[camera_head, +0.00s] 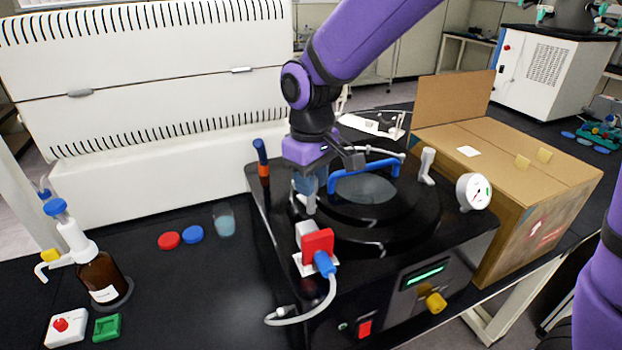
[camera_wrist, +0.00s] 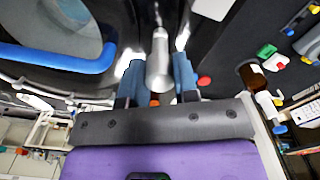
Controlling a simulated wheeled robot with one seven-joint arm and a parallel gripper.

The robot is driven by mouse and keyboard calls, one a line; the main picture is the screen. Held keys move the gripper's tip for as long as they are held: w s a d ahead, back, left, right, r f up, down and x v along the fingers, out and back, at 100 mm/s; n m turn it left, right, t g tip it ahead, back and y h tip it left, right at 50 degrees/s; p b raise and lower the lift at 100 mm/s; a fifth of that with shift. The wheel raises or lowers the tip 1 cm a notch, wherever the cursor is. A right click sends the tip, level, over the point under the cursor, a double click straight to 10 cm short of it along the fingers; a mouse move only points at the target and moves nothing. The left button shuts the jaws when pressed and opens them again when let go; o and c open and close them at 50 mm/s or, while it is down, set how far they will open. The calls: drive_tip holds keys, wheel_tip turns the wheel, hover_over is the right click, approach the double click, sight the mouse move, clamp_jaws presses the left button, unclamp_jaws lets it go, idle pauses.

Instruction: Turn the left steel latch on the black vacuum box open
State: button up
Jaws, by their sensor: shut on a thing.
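The black vacuum box (camera_head: 262,222) stands on the dark bench with a round black lid and a blue handle (camera_head: 345,180). The handle also shows in the wrist view (camera_wrist: 55,60). The left steel latch (camera_head: 311,204) is at the lid's left side, partly hidden by my gripper (camera_head: 309,187). In the wrist view, the steel post of this latch (camera_wrist: 160,57) stands between the two blue fingers of my gripper (camera_wrist: 158,82), which are shut on it. The right steel latch (camera_head: 427,163) stands upright at the lid's right side.
A red valve (camera_head: 318,242) with a blue connector and hose sits close in front of the left latch. A blue-topped lever (camera_head: 261,160) stands behind left. A pressure gauge (camera_head: 473,191) and a cardboard box (camera_head: 545,185) are to the right. A brown bottle (camera_head: 100,277) stands left.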

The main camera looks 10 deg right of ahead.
drive_tip(key=o, duration=0.9)
wheel_tip(320, 180, up, 10)
drive_tip(key=shift+r, duration=0.4)
